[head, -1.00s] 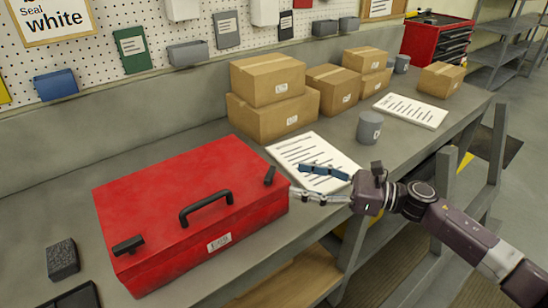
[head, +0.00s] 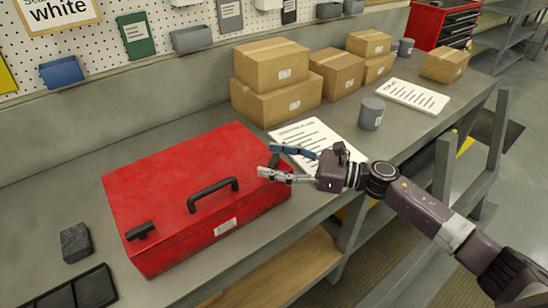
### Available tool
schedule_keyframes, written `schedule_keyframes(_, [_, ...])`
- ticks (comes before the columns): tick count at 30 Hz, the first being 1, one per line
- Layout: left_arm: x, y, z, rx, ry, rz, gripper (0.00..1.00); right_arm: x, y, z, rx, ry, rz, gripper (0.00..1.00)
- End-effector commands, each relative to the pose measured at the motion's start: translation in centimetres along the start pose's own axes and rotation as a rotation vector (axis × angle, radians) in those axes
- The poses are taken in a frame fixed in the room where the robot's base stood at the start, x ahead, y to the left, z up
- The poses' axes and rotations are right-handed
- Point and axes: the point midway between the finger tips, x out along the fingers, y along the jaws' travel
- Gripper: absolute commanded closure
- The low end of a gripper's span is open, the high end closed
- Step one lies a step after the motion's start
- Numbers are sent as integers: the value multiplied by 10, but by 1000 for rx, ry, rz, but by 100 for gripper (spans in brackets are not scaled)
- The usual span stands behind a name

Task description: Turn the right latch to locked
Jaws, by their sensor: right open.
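A red case (head: 185,175) lies closed on the grey workbench, with a black handle (head: 213,194) at its front edge. The left latch (head: 140,230) is a small black bar lying roughly along that edge. The right latch (head: 273,161) is a small dark piece near the case's right front corner, now mostly hidden by my fingers. My right gripper (head: 268,160) is open at that corner. One blue finger is behind the latch and one pale finger in front, so the latch appears between them; I cannot tell whether they touch it. My left gripper is out of view.
A printed sheet (head: 312,140) lies just behind my right gripper. A grey mug (head: 371,114) and cardboard boxes (head: 275,80) stand farther back. A dark block (head: 75,242) and a black tray (head: 75,290) lie left of the case.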

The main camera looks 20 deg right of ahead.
Motion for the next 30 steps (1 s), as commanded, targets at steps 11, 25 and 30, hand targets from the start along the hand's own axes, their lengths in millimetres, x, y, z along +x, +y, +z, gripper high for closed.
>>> schedule_keyframes(11, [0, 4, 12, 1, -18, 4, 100, 0, 0, 0, 0, 0, 0, 78])
schedule_keyframes(25, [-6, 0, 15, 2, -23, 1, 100, 0, 2, 2, 2, -1, -104, 83])
schedule_keyframes(30, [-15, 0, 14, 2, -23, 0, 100, 0, 2, 3, 3, -2, -228, 83])
